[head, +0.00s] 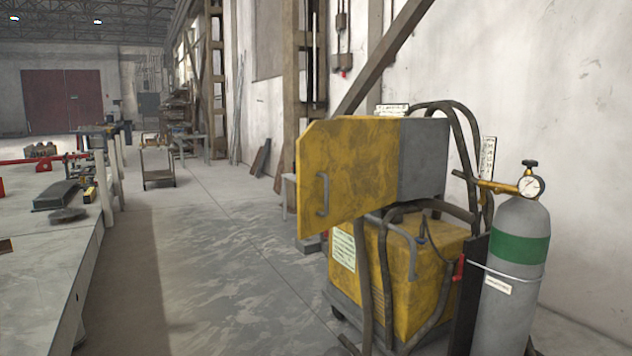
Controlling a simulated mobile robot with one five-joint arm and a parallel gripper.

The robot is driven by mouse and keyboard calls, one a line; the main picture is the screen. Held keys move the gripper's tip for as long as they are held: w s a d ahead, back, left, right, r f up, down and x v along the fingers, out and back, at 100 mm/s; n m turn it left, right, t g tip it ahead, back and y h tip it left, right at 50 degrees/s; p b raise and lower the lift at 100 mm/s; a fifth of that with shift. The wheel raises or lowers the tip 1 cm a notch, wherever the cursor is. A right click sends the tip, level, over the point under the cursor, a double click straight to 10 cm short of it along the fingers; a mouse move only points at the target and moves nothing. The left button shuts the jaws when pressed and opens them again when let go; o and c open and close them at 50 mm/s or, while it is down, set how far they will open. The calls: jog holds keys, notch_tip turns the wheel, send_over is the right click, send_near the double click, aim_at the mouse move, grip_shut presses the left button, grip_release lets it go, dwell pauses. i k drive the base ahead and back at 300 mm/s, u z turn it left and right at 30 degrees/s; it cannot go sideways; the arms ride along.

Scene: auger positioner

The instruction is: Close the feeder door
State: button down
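The feeder is a grey box (423,160) on top of a yellow machine in the right half of the head view. Its yellow feeder door (355,165) stands open, swung out to the left of the box. A dark bar handle (323,195) is on the door's face, near its free left edge. The inside of the feeder is hidden from this side. My gripper is not in view, and nothing touches the door.
The yellow machine body (438,262) has dark hoses looping around it. A grey gas cylinder (512,280) with a green band and gauge stands at its right. A workbench (45,255) runs along the left. The concrete floor (215,250) between is clear.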

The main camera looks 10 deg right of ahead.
aim_at(346, 169)
jog(key=i, duration=0.85)
jog(key=u, duration=0.05)
